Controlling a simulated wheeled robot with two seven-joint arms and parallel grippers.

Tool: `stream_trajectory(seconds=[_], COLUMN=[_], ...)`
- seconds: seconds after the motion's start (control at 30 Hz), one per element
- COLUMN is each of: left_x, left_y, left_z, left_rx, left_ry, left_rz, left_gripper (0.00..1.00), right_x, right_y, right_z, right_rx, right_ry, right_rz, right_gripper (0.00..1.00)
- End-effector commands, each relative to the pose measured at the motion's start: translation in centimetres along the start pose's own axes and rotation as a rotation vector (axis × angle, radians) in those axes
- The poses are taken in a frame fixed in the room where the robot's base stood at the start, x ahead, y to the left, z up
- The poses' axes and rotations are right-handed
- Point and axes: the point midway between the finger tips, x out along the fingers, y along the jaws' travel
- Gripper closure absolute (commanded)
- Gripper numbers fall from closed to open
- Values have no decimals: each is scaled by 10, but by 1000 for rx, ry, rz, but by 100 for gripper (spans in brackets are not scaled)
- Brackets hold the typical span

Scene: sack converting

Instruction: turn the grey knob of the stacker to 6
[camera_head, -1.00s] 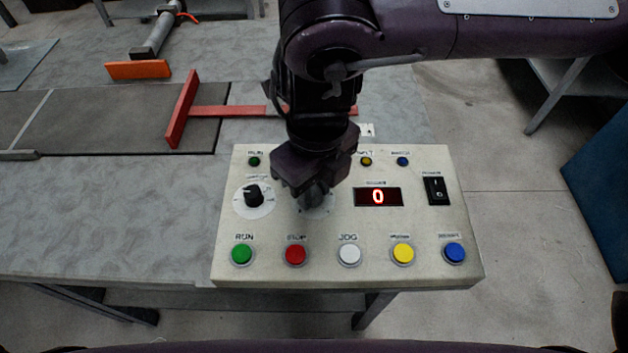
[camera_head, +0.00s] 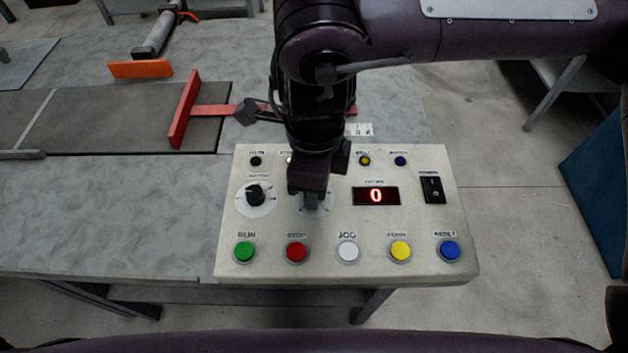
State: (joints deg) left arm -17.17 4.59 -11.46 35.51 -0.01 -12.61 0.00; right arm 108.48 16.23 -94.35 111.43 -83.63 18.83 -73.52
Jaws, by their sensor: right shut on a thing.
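The control panel (camera_head: 340,220) lies on the near part of the table. My right gripper (camera_head: 311,203) points down onto the grey knob (camera_head: 311,205) and is shut on it; the gripper hides most of the knob, and its pointer cannot be read. Part of the pale dial around it (camera_head: 329,200) shows. The red display (camera_head: 376,196) to its right reads 0. A black knob (camera_head: 255,193) on its own white dial sits to the left, apart from the gripper. My left gripper is not in view.
Along the panel's near edge are green (camera_head: 244,251), red (camera_head: 297,252), white (camera_head: 348,251), yellow (camera_head: 400,251) and blue (camera_head: 449,250) buttons. A black rocker switch (camera_head: 432,189) is at right. A red T-shaped bar (camera_head: 184,110) stands behind, left.

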Motion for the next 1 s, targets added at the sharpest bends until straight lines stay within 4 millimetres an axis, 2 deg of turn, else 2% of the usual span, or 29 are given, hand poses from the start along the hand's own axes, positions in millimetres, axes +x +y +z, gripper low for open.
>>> stream_trajectory(seconds=[0.43,0.47,0.6,0.87,1.0], left_x=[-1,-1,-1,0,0], left_y=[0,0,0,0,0], left_z=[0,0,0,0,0], left_rx=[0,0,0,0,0], left_ry=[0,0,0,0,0], left_rz=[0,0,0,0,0], left_gripper=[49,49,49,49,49], right_x=[-2,-2,-2,-1,-12], right_y=[-1,-1,-1,0,-1], right_z=[1,1,1,0,0], right_rx=[-8,-8,-8,-8,-8], right_ry=[-4,-4,-3,-1,-2], right_rz=[-5,-5,-3,-2,-5], right_gripper=[98,71,53,53,53])
